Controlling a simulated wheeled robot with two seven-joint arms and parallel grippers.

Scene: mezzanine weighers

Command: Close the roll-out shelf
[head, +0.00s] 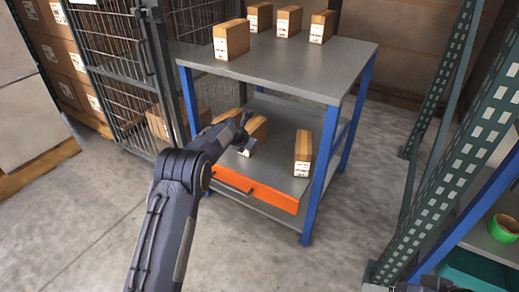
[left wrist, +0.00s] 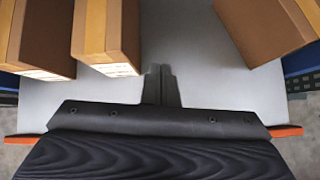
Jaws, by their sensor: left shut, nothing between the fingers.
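The roll-out shelf (head: 272,156) is a grey deck with an orange front (head: 262,192) and a dark bar handle (head: 232,183). It sits under a grey table top with blue legs, and its front stands out past the near edge of the top. My left gripper (head: 244,122) is shut and empty, reaching over the deck among the boxes. In the left wrist view its fingertips (left wrist: 160,84) are together above the grey deck (left wrist: 190,60); the orange front (left wrist: 287,131) shows at both sides. A dark part of mine at the bottom right may be my right gripper (head: 436,283).
Brown boxes lie on the deck, one at right (head: 303,152); several stand on the table top (head: 300,65). A wire cage (head: 112,60) stands left. A green rack post (head: 470,130) and a shelf with a green roll (head: 505,228) are right. The floor in front is clear.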

